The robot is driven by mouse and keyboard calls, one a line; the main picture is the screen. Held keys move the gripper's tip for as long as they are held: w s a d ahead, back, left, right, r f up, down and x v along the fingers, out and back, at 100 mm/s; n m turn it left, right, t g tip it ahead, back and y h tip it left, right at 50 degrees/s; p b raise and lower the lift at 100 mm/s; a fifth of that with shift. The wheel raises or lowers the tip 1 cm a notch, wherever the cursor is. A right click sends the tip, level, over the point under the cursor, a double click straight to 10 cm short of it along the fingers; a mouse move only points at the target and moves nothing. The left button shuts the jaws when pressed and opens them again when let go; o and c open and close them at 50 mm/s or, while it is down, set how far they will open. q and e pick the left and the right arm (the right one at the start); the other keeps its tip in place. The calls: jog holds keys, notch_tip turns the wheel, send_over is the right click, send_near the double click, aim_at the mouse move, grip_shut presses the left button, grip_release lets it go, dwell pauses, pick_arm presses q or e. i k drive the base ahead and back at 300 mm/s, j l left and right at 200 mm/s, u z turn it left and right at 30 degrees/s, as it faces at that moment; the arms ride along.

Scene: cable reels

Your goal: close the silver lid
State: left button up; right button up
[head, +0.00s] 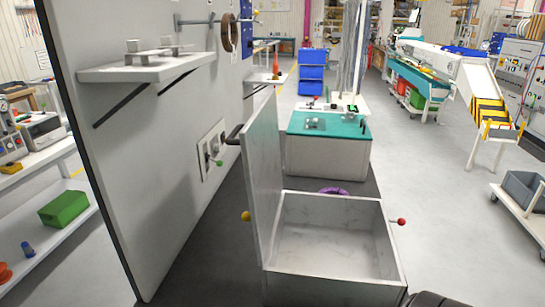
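The silver lid (264,180) stands upright and open along the left side of an open silver box (335,286). A dark handle (234,135) shows at the lid's upper left. The box's interior looks empty. A red knob (401,222) sticks out on the box's right side and a yellow knob (246,216) shows left of the lid. Neither gripper's fingers are in view. A dark shape at the bottom right edge, near the box's front right corner, is cut off, and I cannot tell what part it is.
A grey panel wall (150,130) with a shelf (150,66) stands close left of the lid. A teal-topped cabinet (328,155) stands behind the box, with a purple ring (334,190) between them. Floor is clear to the right, up to a cart (515,205).

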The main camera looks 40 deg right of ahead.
aim_at(259, 140)
jog(key=i+j+z, duration=0.1)
jog(key=z, duration=0.35)
jog(key=i+j+z, duration=0.25)
jog(key=z, duration=0.25)
jog(key=i+j+z, duration=0.2)
jog(key=z, duration=0.25)
jog(key=i+j+z, duration=0.1)
jog(key=j+z, duration=0.35)
jog(key=i+j+z, duration=0.2)
jog(key=j+z, duration=0.15)
